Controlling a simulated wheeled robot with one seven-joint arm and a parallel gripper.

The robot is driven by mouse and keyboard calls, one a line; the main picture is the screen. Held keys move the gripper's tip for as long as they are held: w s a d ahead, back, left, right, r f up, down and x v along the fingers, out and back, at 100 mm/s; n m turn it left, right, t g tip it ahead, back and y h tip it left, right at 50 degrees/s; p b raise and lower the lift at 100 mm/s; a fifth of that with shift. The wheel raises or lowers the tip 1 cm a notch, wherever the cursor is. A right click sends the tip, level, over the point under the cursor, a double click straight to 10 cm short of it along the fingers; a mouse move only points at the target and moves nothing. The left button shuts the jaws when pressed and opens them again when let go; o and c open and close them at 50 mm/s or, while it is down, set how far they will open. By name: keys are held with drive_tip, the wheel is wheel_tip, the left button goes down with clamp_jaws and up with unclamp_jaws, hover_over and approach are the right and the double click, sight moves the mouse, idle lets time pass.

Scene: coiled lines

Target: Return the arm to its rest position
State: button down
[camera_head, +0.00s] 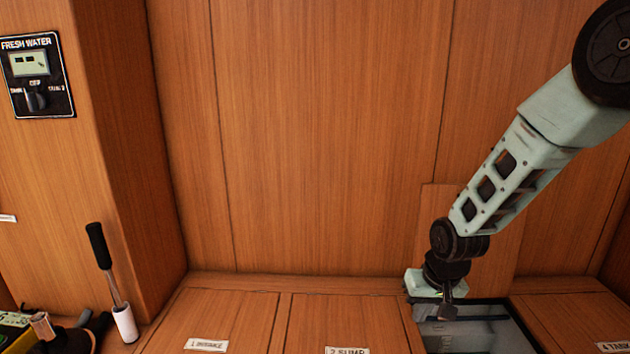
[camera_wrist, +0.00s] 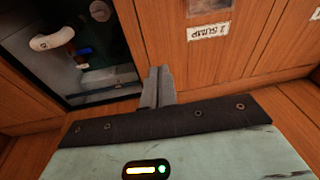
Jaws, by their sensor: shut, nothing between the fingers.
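My gripper (camera_head: 447,311) hangs at the end of my pale green arm on the right of the head view, pointing down over the open floor compartment (camera_head: 480,337). In the wrist view my gripper's two grey fingers (camera_wrist: 158,76) are together with nothing between them. The compartment (camera_wrist: 92,98) holds a pale curved fitting (camera_wrist: 52,39), a small blue part and a round tan piece. Its depth below the fingers is hard to judge.
Closed wooden hatches labelled "2 SUMP" (camera_head: 347,350) and "4 TANK" (camera_head: 613,346) flank the opening. A loose-looking wooden panel (camera_head: 480,205) stands against the wall behind my arm. A black-handled lever (camera_head: 99,246) stands at left, below the fresh water panel (camera_head: 37,76).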

drive_tip(key=s+a+r+n+g, duration=0.1)
drive_tip(key=s+a+r+n, duration=0.1)
drive_tip(key=s+a+r, duration=0.4)
drive_tip(key=s+a+r+n, duration=0.2)
drive_tip(key=s+r, duration=0.1)
drive_tip(key=s, duration=0.4)
drive_tip(key=s+r+n+g+p, duration=0.1)
drive_tip(key=s+r+n, duration=0.15)
drive_tip(key=s, duration=0.55)
drive_tip(key=s+r+n, duration=0.1)
drive_tip(key=s+r, duration=0.3)
drive_tip(key=s, duration=0.4)
wheel_tip(320, 180, up, 28)
drive_tip(key=p, duration=2.8)
drive_tip(key=shift+f+h, duration=0.15)
drive_tip(key=shift+h, duration=0.15)
